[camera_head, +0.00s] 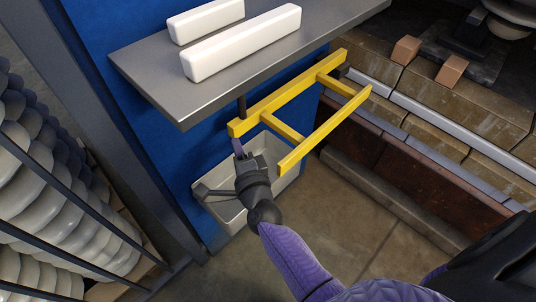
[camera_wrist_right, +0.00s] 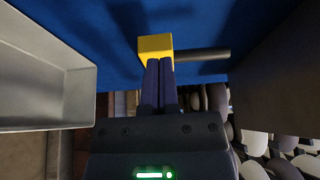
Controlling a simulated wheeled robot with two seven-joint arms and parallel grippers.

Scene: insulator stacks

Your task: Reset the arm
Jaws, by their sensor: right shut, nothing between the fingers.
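My right gripper (camera_head: 239,150) is in the middle of the head view, at the end of a purple arm that comes in from the lower right. Its fingers point up toward the left end of a yellow frame (camera_head: 300,108). In the right wrist view the two fingers (camera_wrist_right: 158,85) are together with nothing between them. Their tips show close in front of the yellow end block (camera_wrist_right: 154,46); I cannot tell if they touch it. My left gripper does not show in the head view.
A grey shelf (camera_head: 150,75) with two white bars (camera_head: 243,42) juts from a blue panel (camera_head: 90,30) above the gripper. A pale bin (camera_head: 226,214) hangs below, behind the gripper. White insulator stacks (camera_head: 60,225) stand at left. Brick ledges (camera_head: 430,120) lie at right. Floor (camera_head: 350,220) is clear.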

